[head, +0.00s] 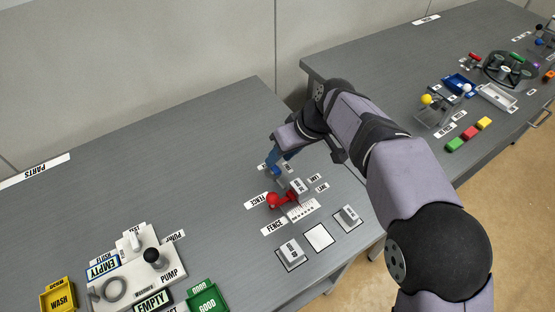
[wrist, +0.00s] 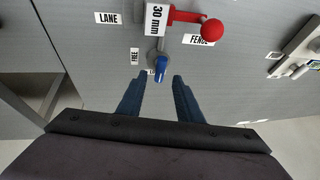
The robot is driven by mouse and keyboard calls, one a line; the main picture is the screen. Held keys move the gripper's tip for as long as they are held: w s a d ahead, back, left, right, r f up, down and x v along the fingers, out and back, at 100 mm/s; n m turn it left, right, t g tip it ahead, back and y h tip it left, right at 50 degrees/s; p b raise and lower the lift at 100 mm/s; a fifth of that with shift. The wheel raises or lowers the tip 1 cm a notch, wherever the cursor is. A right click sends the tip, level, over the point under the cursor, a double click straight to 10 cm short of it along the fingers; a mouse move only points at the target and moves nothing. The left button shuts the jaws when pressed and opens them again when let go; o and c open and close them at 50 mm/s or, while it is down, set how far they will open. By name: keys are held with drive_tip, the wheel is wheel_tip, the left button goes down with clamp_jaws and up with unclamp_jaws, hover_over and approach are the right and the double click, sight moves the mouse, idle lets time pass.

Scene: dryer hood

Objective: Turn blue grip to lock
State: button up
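The blue grip (wrist: 160,68) is a small knob on a grey pivot, beside a grey bar that runs to a block marked 30 mm (wrist: 155,20). In the head view the blue grip (head: 277,172) is small and close under my fingers. My gripper (wrist: 158,80) is open, with its two blue fingers apart and nothing between them. The grip lies just ahead of the fingertips, roughly centred between them. My gripper also shows in the head view (head: 275,163), tilted down over the table. Whether a finger touches the grip cannot be told.
A red handle with a ball (wrist: 211,30) stands beside the 30 mm block. A label marked FREE (wrist: 135,57) lies left of the grip; a lower label is partly hidden. Grey blocks (head: 291,252) stand at the table's front. A pump station (head: 135,265) is at left.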

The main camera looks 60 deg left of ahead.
drive_tip(key=shift+v, duration=2)
drive_tip(key=w+d+m+t+p, duration=0.2)
drive_tip(key=w+d+m, duration=0.3)
drive_tip(key=w+d, duration=0.85)
drive_tip(key=w+d+m+h+p, duration=0.25)
drive_tip(key=d+m, duration=0.25)
drive_tip(key=d, duration=1.3)
drive_tip(key=s+d+f+m+h+p, duration=0.1)
drive_tip(key=s+d+m, duration=0.3)
drive_tip(key=d, duration=0.8)
drive_tip(key=s+d+f+m+h+p, duration=0.1)
drive_tip(key=s+d+m+p, duration=0.1)
drive_tip(key=s+d, duration=0.5)
drive_tip(key=d+m, duration=0.1)
drive_tip(key=d, duration=0.4)
drive_tip(key=shift+d+m, duration=0.15)
drive_tip(key=shift+m, duration=0.25)
